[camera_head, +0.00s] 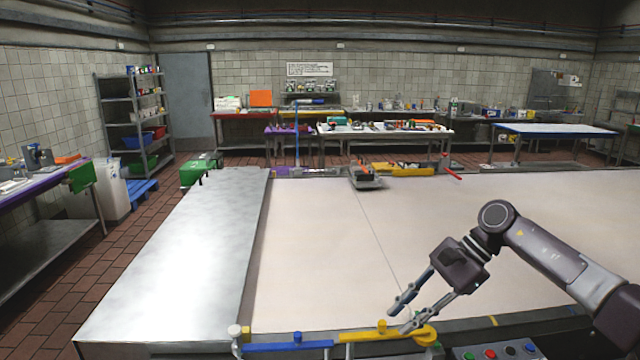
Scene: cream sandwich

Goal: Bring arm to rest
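My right arm comes in from the right edge and reaches over the near right part of a large cream table surface (330,230). My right gripper (398,320) points down and left, close to the table's near edge. Its two fingers are spread apart, and I see nothing held between them. The fingertips appear close to a yellow part (365,336) on the near rail; I cannot tell whether they touch it. My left arm and gripper are not in view.
A bare metal counter (190,250) lies to the left. A blue bar (285,347) and coloured buttons (490,353) line the near edge. A grey device (366,180) sits at the far edge. The cream surface's middle is clear. Shelves (135,120) and worktables stand beyond.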

